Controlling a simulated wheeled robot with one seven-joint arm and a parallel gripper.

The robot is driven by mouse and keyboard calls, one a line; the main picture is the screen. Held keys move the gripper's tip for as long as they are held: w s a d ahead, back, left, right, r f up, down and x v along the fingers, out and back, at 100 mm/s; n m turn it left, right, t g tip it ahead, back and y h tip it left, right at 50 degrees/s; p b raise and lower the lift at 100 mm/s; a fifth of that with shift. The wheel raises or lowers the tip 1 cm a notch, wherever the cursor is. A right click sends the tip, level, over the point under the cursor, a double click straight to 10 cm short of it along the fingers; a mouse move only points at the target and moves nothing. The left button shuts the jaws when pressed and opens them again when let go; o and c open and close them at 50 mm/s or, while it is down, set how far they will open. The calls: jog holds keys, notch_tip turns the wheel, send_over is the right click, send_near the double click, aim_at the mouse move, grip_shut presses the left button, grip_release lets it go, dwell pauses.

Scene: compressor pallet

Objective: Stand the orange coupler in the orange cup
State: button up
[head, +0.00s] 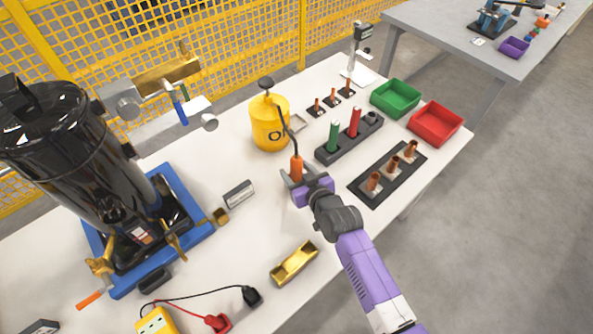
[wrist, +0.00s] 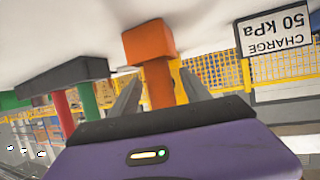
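The orange coupler (head: 296,163) stands upright on the table in the head view, with a black hose running from its top. In the wrist view, which is upside down, the narrower coupler stem (wrist: 158,84) meets a wider orange block, the orange cup (wrist: 148,42), at table level. The coupler appears to stand in the cup; how deep it sits is hidden. My gripper (head: 298,177) is around the coupler stem. Its two fingers are spread on either side, with a narrow gap showing beside the stem in the wrist view. The cup is mostly hidden in the head view.
A yellow can (head: 269,125) stands behind the coupler. A dark rack with green and red cylinders (head: 350,138) and a black tray with copper-coloured pieces (head: 360,192) lie right. A "CHARGE 50 kPa" sign (wrist: 276,30) stands close.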

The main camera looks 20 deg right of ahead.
jog(key=shift+s, duration=0.1)
jog(key=v, duration=0.7)
jog(key=shift+s+r, duration=0.2)
jog(key=shift+s, duration=0.1)
dwell(0.3)
jog(key=s+d+r+t, duration=0.1)
jog(key=s+r+t, duration=0.2)
jog(key=r, duration=0.4)
jog(key=s+r, duration=0.3)
jog(key=s, duration=0.8)
jog(key=s+a+r+g, duration=0.1)
jog(key=s+r, duration=0.2)
jog(key=s, duration=0.8)
jog(key=s+r, duration=0.3)
jog(key=s, duration=0.8)
jog(key=shift+s+a+m+g+h, duration=0.2)
jog(key=shift+m+g+h, duration=0.1)
jog(key=shift+h, duration=0.1)
